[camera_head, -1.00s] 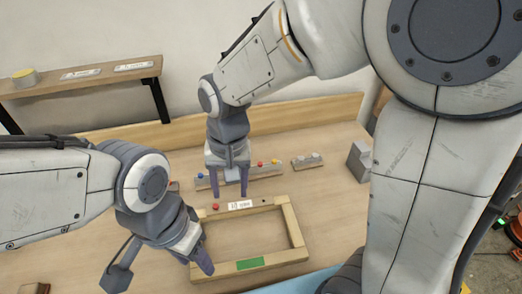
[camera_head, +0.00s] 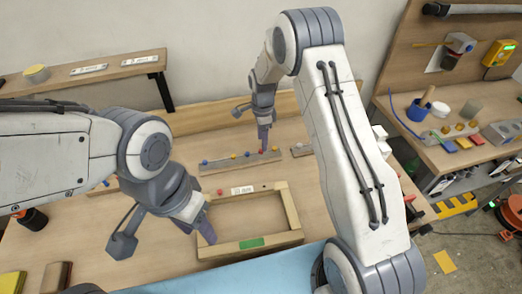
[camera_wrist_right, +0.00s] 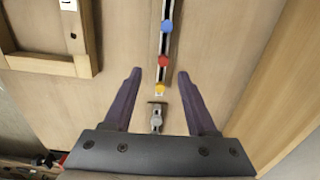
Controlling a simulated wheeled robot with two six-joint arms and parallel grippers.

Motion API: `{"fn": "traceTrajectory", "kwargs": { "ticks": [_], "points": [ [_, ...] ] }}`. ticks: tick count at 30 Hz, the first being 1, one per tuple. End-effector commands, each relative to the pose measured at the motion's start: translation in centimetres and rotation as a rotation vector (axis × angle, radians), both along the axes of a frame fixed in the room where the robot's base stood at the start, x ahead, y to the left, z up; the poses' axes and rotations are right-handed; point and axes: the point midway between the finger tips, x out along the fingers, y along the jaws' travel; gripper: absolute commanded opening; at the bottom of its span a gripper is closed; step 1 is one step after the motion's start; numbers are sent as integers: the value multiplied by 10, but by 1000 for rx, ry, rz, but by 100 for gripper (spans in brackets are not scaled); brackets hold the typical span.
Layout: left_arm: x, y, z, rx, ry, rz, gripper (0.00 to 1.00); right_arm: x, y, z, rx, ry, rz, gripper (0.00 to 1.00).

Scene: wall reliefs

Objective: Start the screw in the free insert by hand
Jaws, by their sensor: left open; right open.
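A wooden frame (camera_head: 288,212) lies on the table with a green patch on its front bar and a white label on its back bar. A red-headed screw (camera_head: 220,192) sits at its back left corner; a small dark hole, perhaps the free insert (camera_head: 265,188), shows right of the label. A grey rail (camera_head: 220,165) behind the frame holds several coloured screws. My right gripper (camera_head: 264,140) points down over the rail, open and empty; in the right wrist view its fingers (camera_wrist_right: 160,85) flank the rail near a yellow screw (camera_wrist_right: 160,87). My left gripper (camera_head: 202,225) is open at the frame's left side.
A small grey metal piece (camera_wrist_right: 156,112) lies beyond the yellow screw's end of the rail. A shelf (camera_head: 110,72) is at the back left. A second bench (camera_head: 470,155) with tools and jars is at the right. A blue surface (camera_head: 235,272) lies in front.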

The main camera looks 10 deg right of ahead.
Motion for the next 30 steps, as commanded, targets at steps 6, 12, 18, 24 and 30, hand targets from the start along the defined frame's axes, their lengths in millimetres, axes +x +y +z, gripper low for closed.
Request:
{"fn": "traceTrajectory", "kwargs": {
  "ticks": [6, 12, 18, 24, 30],
  "points": [
    [0, 0, 18, 0, 0, 1, 50, 3, 3, -22, 0, 4, 1, 57],
    [0, 0, 26, 0, 0, 1, 50, 4, 3, -47, 0, 3, 1, 57],
    [0, 0, 25, 0, 0, 1, 50, 5, 4, -52, 0, -1, 2, 57],
    [0, 0, 25, 0, 0, 1, 50, 5, 4, -52, 0, -1, 2, 15],
    [0, 0, 25, 0, 0, 1, 50, 5, 4, -52, 0, 0, 2, 0]
  ]
}}
